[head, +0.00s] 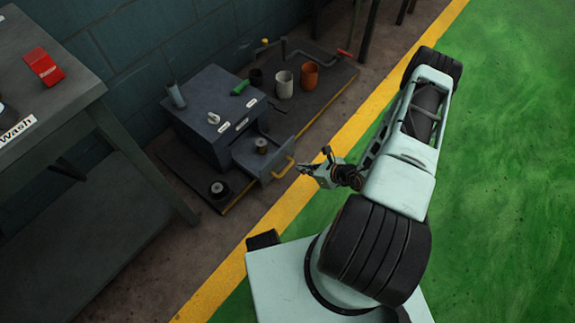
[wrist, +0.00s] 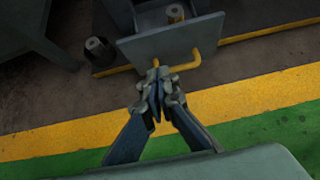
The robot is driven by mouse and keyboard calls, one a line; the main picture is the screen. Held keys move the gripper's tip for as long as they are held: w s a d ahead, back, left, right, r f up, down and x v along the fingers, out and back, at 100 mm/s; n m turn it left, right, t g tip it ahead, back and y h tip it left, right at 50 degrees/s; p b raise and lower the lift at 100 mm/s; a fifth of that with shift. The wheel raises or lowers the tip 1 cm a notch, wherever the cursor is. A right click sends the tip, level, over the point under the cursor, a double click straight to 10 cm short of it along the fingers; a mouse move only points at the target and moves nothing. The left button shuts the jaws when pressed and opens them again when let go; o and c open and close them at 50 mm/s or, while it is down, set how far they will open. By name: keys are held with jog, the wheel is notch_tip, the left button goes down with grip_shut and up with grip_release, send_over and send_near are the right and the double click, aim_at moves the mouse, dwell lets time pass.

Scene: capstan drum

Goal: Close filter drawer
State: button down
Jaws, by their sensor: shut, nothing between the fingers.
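The filter drawer (head: 258,157) stands pulled out from the front of a dark grey cabinet (head: 215,105). A dark cylinder with a light top, likely a filter (head: 262,145), sits in it. A yellow handle (head: 284,168) is on the drawer's front panel. In the wrist view the front panel (wrist: 160,45) and the yellow handle (wrist: 194,60) lie just beyond my fingertips. My gripper (head: 302,170) is shut and empty, in front of the drawer beside the handle; it also shows in the wrist view (wrist: 156,72). I cannot tell whether the fingertips touch the panel or handle.
A dark spool (head: 219,189) stands left of the drawer. A white cup (head: 284,84) and an orange cup (head: 309,75) stand behind. A grey table (head: 85,80) with a red box (head: 43,67) is at left. The green floor is clear.

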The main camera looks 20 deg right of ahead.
aim_at(274, 159)
jog(key=b+x, duration=0.1)
jog(key=x, duration=0.3)
jog(key=r+b+x, duration=0.1)
jog(key=b+x, duration=0.1)
jog(key=x, duration=0.1)
jog(key=w+b+x, duration=0.1)
jog(key=x, duration=0.3)
jog(key=shift+w+a, duration=0.2)
jog(key=shift+a, duration=0.3)
jog(key=shift+w+a+r, duration=0.15)
jog(key=shift+w+a, duration=0.2)
jog(key=shift+w, duration=0.1)
